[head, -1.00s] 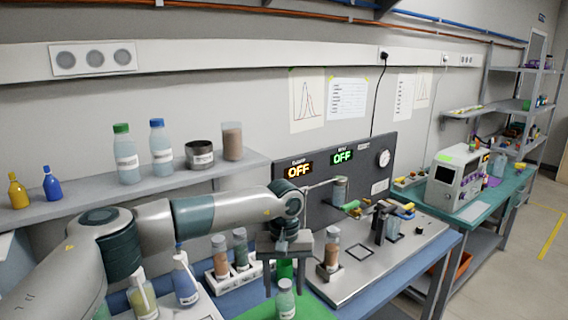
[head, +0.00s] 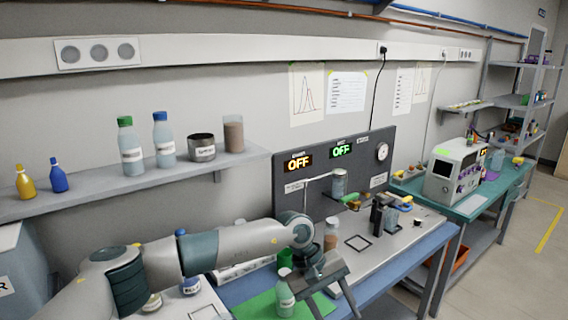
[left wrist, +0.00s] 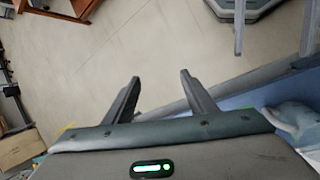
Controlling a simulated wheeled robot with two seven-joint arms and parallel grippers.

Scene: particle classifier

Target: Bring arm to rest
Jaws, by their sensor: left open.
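My left arm comes in from the left in the head view, bent over the front of the bench. Its gripper (head: 334,292) points down and towards me near the bench's front edge. In the left wrist view the two fingers of my left gripper (left wrist: 160,80) stand apart with only floor between them. It is open and empty. A capped bottle (head: 285,298) stands on the green mat (head: 258,306) just left of the gripper.
A brown-filled jar (head: 331,236) is behind the gripper, near the panel (head: 320,214) whose two displays read OFF. My arm partly hides a white rack (head: 262,262). The shelf (head: 110,187) holds several bottles. Open floor (head: 500,255) lies to the right.

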